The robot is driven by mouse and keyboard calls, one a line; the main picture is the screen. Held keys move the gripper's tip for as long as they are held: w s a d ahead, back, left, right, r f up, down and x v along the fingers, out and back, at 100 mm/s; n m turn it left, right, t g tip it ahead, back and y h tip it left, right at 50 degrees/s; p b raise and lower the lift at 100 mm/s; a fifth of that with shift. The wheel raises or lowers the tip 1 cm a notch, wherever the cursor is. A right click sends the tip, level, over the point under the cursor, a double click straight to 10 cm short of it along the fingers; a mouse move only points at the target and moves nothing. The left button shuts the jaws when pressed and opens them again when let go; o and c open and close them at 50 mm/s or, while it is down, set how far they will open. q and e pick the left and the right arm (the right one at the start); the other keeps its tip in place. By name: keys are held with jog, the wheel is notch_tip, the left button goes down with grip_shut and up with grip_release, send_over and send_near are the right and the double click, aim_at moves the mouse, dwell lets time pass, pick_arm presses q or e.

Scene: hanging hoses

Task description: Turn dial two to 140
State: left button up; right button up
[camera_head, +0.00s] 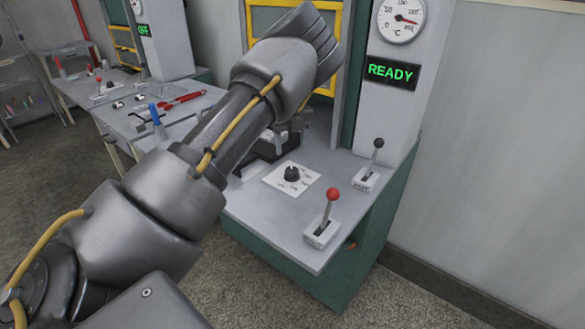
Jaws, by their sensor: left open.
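A black dial knob (292,173) sits on a white marked plate on the near bench; its scale marks are too small to read. No number two is legible on it. My left arm reaches from the lower left across the middle of the view. My left gripper (284,141) is open, mostly hidden behind its wrist, just behind and above the dial, apparently not touching the knob. A round gauge in °C (401,20) has a red needle pointing right. A green READY sign (391,71) glows below it. My right gripper is not in view.
A red-knobbed lever (329,212) stands at the bench's front right, and a black-knobbed lever (375,160) behind it. Red pliers-like tool (182,101) and a blue-handled item (155,115) lie on the left bench (205,105). A similar station shows an OFF sign (144,30). Open floor lies in front.

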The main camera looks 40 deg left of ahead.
aim_at(292, 170)
pick_arm(q)
notch_tip(292, 170, down, 7)
jog(key=shift+w+f+p, duration=0.1)
jog(key=shift+f+p, duration=0.1)
jog(key=shift+p, duration=0.2)
jog(key=shift+f, duration=0.65)
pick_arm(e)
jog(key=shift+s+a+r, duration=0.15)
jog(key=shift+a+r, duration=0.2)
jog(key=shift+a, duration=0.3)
pick_arm(q)
jog(key=c, duration=1)
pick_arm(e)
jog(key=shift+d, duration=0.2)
